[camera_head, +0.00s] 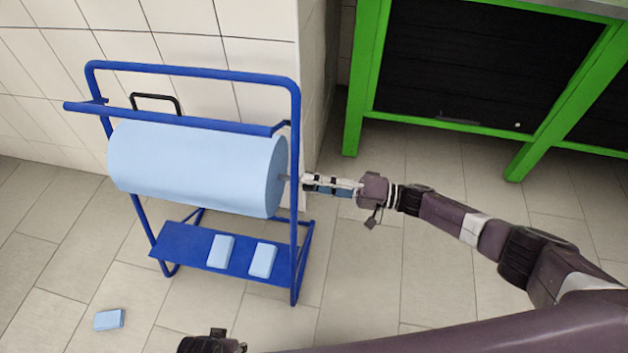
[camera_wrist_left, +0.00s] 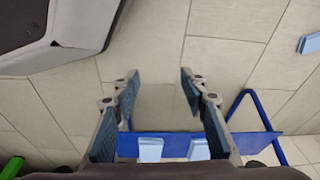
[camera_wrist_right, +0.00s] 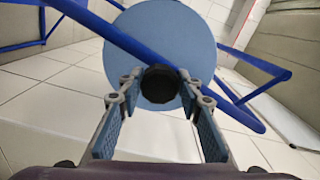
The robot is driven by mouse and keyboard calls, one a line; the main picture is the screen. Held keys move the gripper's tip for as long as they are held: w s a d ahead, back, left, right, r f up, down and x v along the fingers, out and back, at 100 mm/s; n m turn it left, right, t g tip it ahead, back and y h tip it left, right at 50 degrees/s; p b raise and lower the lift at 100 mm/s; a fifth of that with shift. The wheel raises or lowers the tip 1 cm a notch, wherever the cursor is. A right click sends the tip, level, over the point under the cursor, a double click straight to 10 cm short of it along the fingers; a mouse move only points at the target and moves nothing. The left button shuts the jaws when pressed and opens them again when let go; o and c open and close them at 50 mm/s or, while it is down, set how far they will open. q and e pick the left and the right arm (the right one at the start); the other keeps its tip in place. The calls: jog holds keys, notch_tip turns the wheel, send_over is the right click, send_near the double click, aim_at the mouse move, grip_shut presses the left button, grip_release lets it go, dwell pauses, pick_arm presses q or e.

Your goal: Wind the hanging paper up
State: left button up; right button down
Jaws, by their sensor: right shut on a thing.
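A large light-blue paper roll (camera_head: 200,168) lies crosswise in a blue tubular stand (camera_head: 190,73). I cannot make out a hanging sheet apart from the roll. My right gripper (camera_head: 306,181) is at the right end of the roll, outside the stand's right upright. In the right wrist view its fingers are shut on a round black knob (camera_wrist_right: 160,83) in front of the roll's round end face (camera_wrist_right: 158,40). My left gripper (camera_wrist_left: 158,92) is open and empty, with bare floor between its fingers in the left wrist view.
Two light-blue blocks (camera_head: 221,251) (camera_head: 263,260) lie on the stand's lower blue shelf (camera_head: 185,247). Another block (camera_head: 109,319) lies on the floor. A tiled wall (camera_head: 40,90) is behind the stand. A green-framed bench (camera_head: 365,80) stands at the right. Floor between them is clear.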

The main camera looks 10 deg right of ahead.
pick_arm(q)
jog(key=shift+s+a+f+p, duration=0.15)
jog(key=shift+s+f+p, duration=0.15)
jog(key=shift+s+f, duration=0.75)
pick_arm(e)
jog(key=m, duration=0.4)
jog(key=shift+m, duration=0.4)
pick_arm(q)
jog(key=shift+w+f, duration=0.1)
jog(key=shift+f, duration=0.05)
pick_arm(e)
jog(key=c, duration=1.4)
grip_release()
jog(key=shift+o, duration=0.2)
pick_arm(q)
jog(key=shift+w, duration=0.1)
pick_arm(e)
jog(key=v, duration=1.2)
jog(key=shift+r, duration=0.1)
